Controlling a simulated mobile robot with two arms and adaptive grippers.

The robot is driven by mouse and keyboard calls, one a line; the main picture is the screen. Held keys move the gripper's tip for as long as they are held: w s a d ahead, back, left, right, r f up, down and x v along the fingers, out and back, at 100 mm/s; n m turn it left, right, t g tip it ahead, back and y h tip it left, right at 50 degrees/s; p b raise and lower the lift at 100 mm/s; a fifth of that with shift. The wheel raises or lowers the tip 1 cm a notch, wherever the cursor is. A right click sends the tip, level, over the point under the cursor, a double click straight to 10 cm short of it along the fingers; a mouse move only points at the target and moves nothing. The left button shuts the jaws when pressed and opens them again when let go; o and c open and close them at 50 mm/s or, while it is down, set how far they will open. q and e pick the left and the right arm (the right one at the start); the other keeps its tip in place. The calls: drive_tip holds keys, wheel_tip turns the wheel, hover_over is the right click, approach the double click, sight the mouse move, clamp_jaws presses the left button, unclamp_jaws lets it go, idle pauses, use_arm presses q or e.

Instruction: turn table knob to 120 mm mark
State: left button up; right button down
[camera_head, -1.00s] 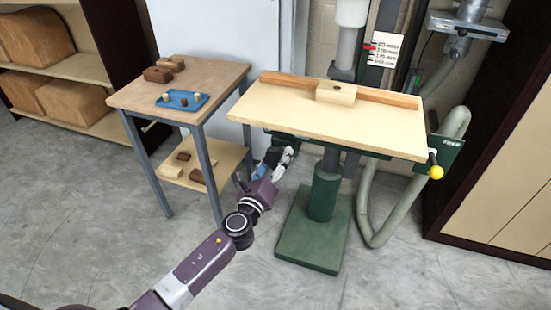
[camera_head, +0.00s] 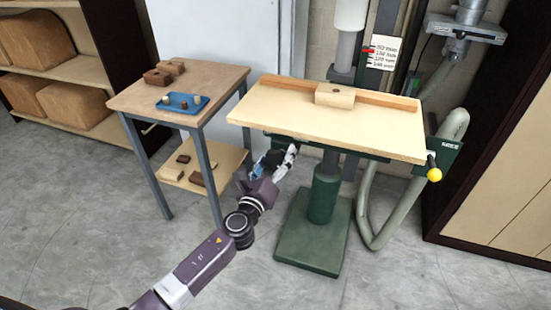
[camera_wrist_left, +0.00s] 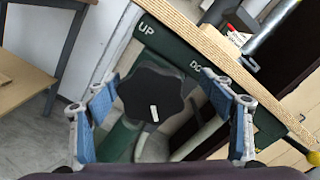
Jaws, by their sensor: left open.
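The black lobed table knob (camera_wrist_left: 152,95) with a white line on it sits on a green panel with UP and a partly covered label, below the edge of the wooden machine table (camera_wrist_left: 215,40). My left gripper (camera_wrist_left: 162,112) is open, with one blue-padded finger on each side of the knob; contact cannot be told. My right gripper is not in view.
A yellow-ended handle (camera_head: 434,174) sticks out at the table's right. A wooden block (camera_head: 335,96) lies on the table. The green base (camera_head: 312,243) stands on the floor. A side table (camera_head: 205,80) with a blue tray (camera_head: 182,103) stands to the left.

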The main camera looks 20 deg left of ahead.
use_arm(q)
drive_tip(key=shift+s+f, duration=0.25)
drive_tip(key=shift+f, duration=0.05)
drive_tip(key=shift+s, duration=0.3)
drive_tip(key=s, duration=1.1)
drive_tip(key=shift+s+a, duration=0.15)
